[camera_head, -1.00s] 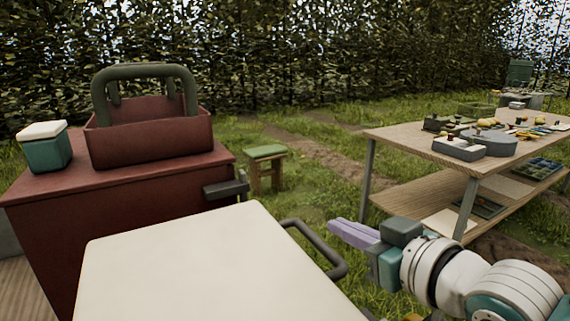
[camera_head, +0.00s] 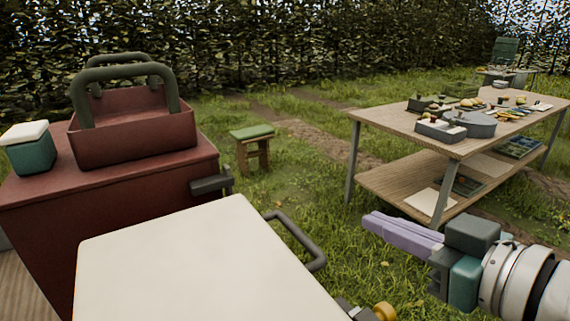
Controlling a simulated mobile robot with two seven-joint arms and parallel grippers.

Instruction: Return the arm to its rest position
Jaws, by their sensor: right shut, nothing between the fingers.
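My right gripper (camera_head: 402,234) is at the lower right of the head view, with its purple fingers together and nothing between them. It points left, above the grass and in front of the wooden table. Its arm comes in from the right edge, and most of that arm is out of the picture. It is apart from the table and from the dark handle to its left. My left gripper is not in view.
A wooden two-shelf table (camera_head: 390,112) with trays and small items stands at the right. At the left a red cabinet (camera_head: 110,185) carries a red box (camera_head: 135,140) with dark handles and a teal container (camera_head: 30,154). A green-topped stool (camera_head: 252,132) stands on open grass.

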